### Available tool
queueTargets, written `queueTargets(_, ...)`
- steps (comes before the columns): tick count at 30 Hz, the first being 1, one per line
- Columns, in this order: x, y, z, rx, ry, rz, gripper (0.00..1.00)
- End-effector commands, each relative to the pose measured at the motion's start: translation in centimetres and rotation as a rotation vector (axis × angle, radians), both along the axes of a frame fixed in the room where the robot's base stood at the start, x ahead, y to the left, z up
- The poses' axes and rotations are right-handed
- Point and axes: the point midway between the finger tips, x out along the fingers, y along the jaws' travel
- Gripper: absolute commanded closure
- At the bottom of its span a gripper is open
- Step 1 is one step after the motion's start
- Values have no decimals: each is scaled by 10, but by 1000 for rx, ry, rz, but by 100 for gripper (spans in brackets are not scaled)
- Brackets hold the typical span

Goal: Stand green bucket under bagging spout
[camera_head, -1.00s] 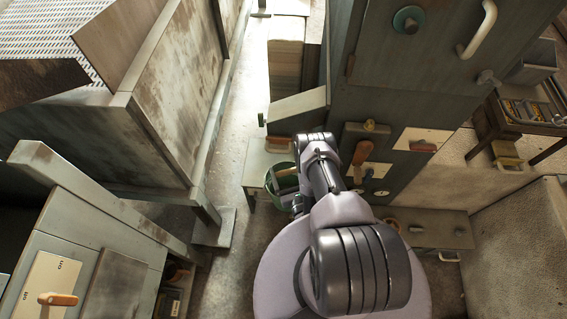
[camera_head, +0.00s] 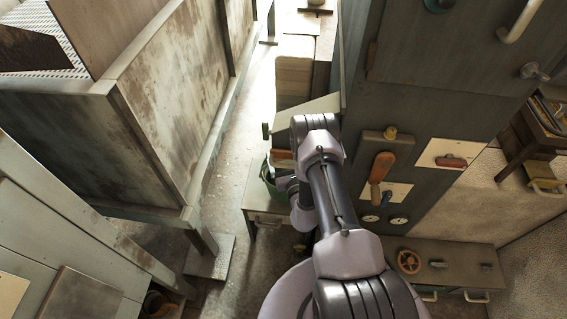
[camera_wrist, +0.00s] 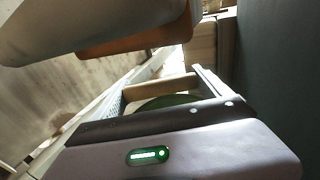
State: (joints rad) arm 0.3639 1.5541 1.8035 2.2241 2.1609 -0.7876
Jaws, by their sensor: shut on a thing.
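The green bucket (camera_head: 267,178) is over the low grey bench in the head view, partly hidden by my arm. A curved green part of the bucket (camera_wrist: 165,103) shows in the wrist view beyond my gripper body. My gripper (camera_wrist: 160,88) is shut at a pale wooden bar, which looks like the bucket's handle grip. The sloping grey bagging spout (camera_head: 302,112) juts left from the tall machine, above and behind the bucket. I cannot tell whether the bucket's base touches the bench or is fully under the spout.
The low bench (camera_head: 252,202) has a drawer in front. The tall dark machine (camera_head: 440,85) with levers and knobs stands close on my arm's right. A large worn wooden bin (camera_head: 165,110) stands left, with a narrow floor aisle (camera_head: 235,150) between.

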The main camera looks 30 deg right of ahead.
Motion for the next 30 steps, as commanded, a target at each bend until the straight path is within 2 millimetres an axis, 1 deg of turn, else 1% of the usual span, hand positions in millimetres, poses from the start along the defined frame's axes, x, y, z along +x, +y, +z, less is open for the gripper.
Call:
queueTargets(6,12,-4,-2,1,-2,-1,86)
queueTargets(13,12,-4,-22,1,-1,-1,86)
queueTargets(15,12,-4,-33,1,-1,-1,86)
queueTargets(17,12,-4,-37,1,0,-1,86)
queueTargets(25,12,-4,-36,1,-1,-1,86)
queueTargets(28,11,-4,-38,1,0,-1,86)
queueTargets(29,11,-4,-38,1,1,-1,7)
queueTargets(30,11,-4,-38,1,1,-1,0)
